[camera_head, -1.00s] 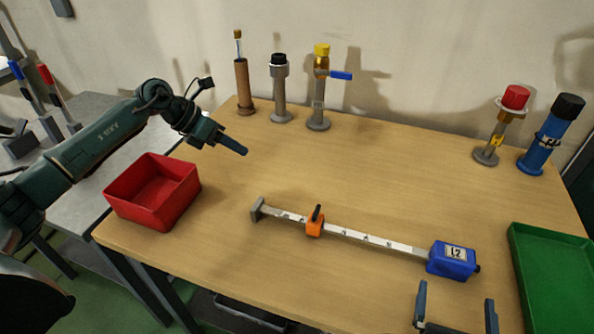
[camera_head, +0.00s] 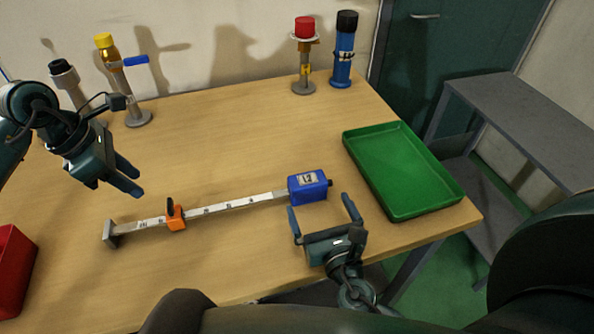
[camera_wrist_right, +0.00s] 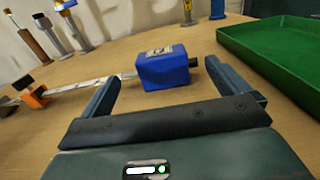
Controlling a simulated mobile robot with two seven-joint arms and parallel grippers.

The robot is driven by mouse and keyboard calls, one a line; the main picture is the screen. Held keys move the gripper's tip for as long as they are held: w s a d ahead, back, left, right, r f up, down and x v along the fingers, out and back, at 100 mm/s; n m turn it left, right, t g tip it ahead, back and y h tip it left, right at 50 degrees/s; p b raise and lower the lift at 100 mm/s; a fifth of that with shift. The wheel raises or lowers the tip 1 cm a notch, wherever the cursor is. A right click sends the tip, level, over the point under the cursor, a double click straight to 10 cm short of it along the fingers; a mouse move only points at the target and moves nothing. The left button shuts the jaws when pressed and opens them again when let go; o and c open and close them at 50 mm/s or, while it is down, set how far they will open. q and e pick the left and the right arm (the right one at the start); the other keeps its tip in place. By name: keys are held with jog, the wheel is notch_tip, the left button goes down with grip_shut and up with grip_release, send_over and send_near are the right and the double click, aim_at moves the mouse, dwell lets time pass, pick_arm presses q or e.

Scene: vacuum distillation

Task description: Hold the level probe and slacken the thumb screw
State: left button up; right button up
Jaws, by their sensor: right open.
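The level probe lies on the wooden table: a pale marked rod (camera_head: 240,204) with a grey end foot (camera_head: 111,234) at left and a blue box (camera_head: 308,187) at right. An orange slider (camera_head: 176,218) sits on the rod, topped by an upright black piece (camera_head: 170,204), which looks like the thumb screw. My right gripper (camera_head: 319,207) is open and empty, just in front of the blue box; in the right wrist view the box (camera_wrist_right: 163,70) is beyond the fingertips. My left gripper (camera_head: 141,185) is empty above the table, behind the slider, with its fingers apart.
A green tray (camera_head: 455,195) stands right of my right gripper. A red bin (camera_head: 12,275) is at the left edge. Yellow-topped (camera_head: 120,80), red-topped (camera_head: 304,60) and blue (camera_head: 343,55) upright fittings stand along the back. The table between them and the probe is clear.

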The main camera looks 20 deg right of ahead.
aim_at(169, 204)
jog(key=w, duration=1)
jog(key=shift+w+d, duration=0.35)
jog(key=c, duration=1.5)
pick_arm(q)
jog(key=o, duration=0.3)
jog(key=shift+w+a+r+m, duration=0.2)
jog(key=shift+r+m, duration=0.2)
jog(key=shift+o, duration=0.9)
jog(key=shift+w+a+r+m+g, duration=0.2)
jog(key=shift+a+r+m+g, duration=0.1)
jog(key=shift+r+m, duration=0.3)
jog(key=shift+m+h, duration=0.3)
jog(key=x, duration=1.2)
jog(key=shift+a, duration=0.1)
jog(key=c, duration=1)
